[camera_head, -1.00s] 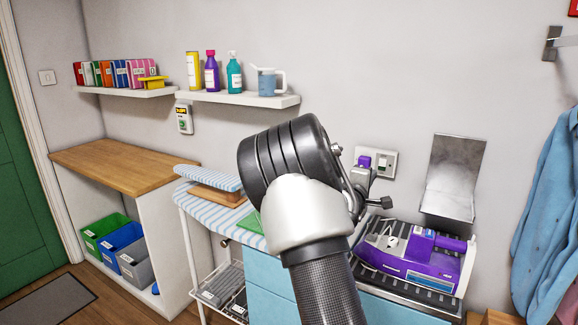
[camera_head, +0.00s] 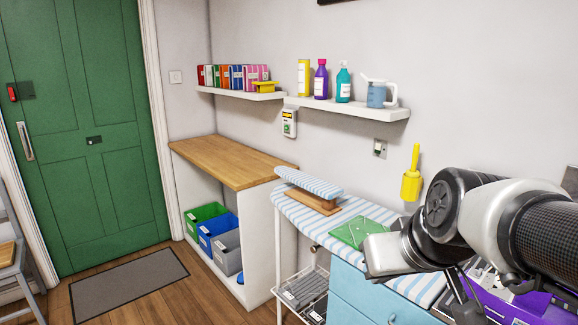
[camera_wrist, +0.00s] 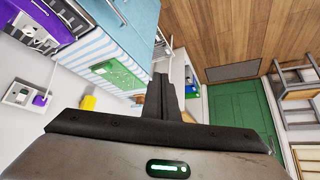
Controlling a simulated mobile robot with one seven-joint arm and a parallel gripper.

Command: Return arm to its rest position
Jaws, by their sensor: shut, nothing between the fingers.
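My arm (camera_head: 470,220) reaches in from the right edge of the head view, bent in front of the ironing board and the blue drawers. In the wrist view my gripper (camera_wrist: 160,84) shows as two dark fingers pressed together with nothing between them. It is in free air, apart from the board and counter. In the head view the fingers are hard to make out beside and below the wrist.
The striped ironing board (camera_head: 290,208), with a green mat (camera_head: 358,232), lies behind my arm. Blue drawers (camera_head: 350,292) stand below it. A purple appliance (camera_head: 500,305) is partly hidden by my arm. The floor before the green door (camera_head: 85,130) is largely open, with a grey mat (camera_head: 128,287).

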